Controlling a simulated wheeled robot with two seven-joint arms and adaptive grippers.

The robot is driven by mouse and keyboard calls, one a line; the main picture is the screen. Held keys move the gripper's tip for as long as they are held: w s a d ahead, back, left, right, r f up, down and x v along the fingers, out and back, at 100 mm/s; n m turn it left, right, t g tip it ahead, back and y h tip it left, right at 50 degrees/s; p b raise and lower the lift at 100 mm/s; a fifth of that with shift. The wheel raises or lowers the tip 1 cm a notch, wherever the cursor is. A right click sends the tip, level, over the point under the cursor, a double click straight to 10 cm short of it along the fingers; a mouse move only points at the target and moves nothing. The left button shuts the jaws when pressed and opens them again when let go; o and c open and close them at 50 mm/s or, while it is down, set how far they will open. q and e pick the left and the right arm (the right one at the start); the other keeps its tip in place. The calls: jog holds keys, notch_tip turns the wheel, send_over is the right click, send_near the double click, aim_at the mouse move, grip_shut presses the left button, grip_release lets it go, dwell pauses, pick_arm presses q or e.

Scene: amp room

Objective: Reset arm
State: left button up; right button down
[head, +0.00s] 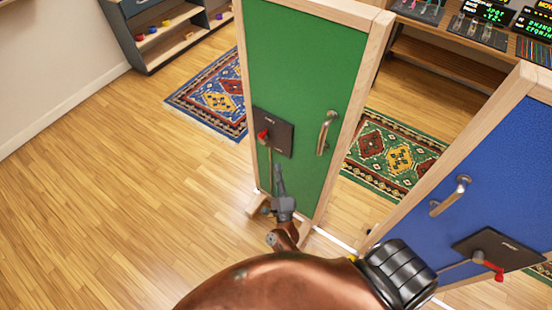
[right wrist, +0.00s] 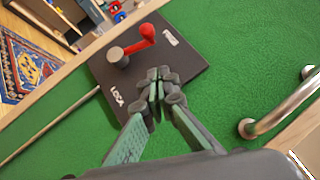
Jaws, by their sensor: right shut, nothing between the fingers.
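The plate carries a red-tipped lever (right wrist: 140,42), which also shows in the head view (head: 263,135). The fingertips overlap the plate's edge in the wrist view; I cannot tell whether they touch it. My left gripper is not in view.
A metal door handle (head: 326,132) sits right of the plate. A blue panel (head: 500,170) with its own handle (head: 451,196) and red lever (head: 493,270) stands at right. Shelves (head: 165,35) and patterned rugs (head: 213,95) lie behind. Wooden floor (head: 110,200) at left is clear.

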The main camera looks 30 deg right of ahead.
jog(key=shift+v, duration=1)
jog(key=shift+r, duration=0.1)
jog(key=s+a+f+n+g+y, duration=0.1)
jog(key=a+f+n+y, duration=0.15)
jog(key=f+n, duration=0.45)
jog(key=s+a+f+n+g+y, duration=0.1)
jog(key=a+f+n+y, duration=0.2)
jog(key=f, duration=0.7)
jog(key=s+f+n+g+y, duration=0.2)
jog(key=s+f+n+g, duration=0.15)
jog(key=s+f, duration=0.45)
jog(key=s+f+n+g+y, duration=0.25)
jog(key=s+f+n, duration=0.25)
jog(key=f, duration=0.7)
jog(key=s+d+f+n+g, duration=0.2)
jog(key=s+f, duration=0.3)
jog(key=s, duration=0.7)
jog(key=s+d+f+n+g+h, duration=0.1)
jog(key=s+f+n+g, duration=0.3)
jog(key=s, duration=0.8)
jog(key=s+d+f+n+g, duration=0.3)
jog(key=s+f+g, duration=0.2)
jog(key=s+f, duration=0.3)
jog(key=s, duration=0.4)
jog(key=shift+d, duration=0.4)
jog(key=shift+n, duration=0.25)
